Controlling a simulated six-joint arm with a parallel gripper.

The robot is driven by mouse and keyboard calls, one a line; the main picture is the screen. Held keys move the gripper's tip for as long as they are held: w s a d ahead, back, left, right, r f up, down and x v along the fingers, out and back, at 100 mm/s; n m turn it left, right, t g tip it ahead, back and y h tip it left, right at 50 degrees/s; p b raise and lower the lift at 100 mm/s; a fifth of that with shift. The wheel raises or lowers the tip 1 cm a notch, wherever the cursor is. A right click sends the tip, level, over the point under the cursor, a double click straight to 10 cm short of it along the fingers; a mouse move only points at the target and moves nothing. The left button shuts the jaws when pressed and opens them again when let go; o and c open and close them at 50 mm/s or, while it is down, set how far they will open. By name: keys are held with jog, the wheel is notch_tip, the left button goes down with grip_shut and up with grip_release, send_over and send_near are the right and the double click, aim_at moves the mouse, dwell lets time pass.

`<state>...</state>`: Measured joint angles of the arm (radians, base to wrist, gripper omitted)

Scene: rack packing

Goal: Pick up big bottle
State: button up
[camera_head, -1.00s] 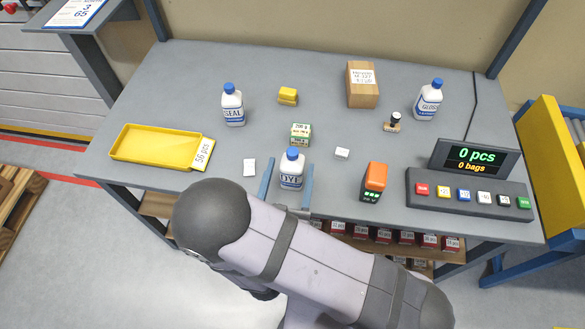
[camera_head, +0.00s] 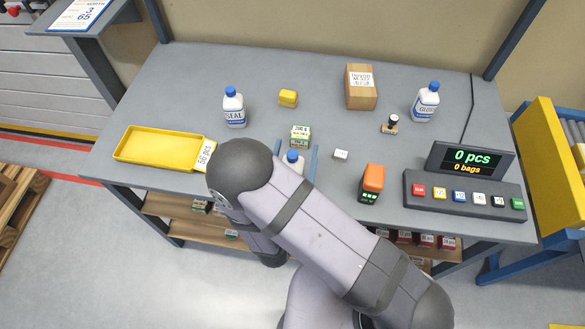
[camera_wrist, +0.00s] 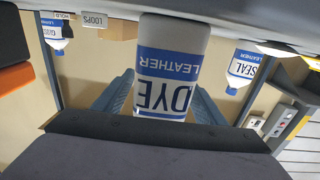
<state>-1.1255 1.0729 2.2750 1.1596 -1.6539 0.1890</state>
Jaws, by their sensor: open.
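A white DYE bottle (camera_head: 292,158) with a blue cap stands at the front middle of the grey table. My arm hides its lower part in the head view. My gripper (camera_head: 296,147) is open, with one blue finger on each side of this bottle. In the wrist view, the bottle (camera_wrist: 166,75) appears upside down, labelled DYE LEATHER, between the two open fingers (camera_wrist: 163,92). I cannot tell whether either finger touches it. A SEAL bottle (camera_head: 234,108) stands at the back left and a GLOSS bottle (camera_head: 425,103) at the back right, both upright with blue caps.
A small green and cream box (camera_head: 300,136) stands just behind the DYE bottle. An orange-topped device (camera_head: 371,184) and a button panel (camera_head: 463,194) are to the right. A yellow tray (camera_head: 150,150) is at the left.

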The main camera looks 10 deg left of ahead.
jog(key=c, duration=1.3)
jog(key=shift+r, duration=0.2)
jog(key=shift+r, duration=4.8)
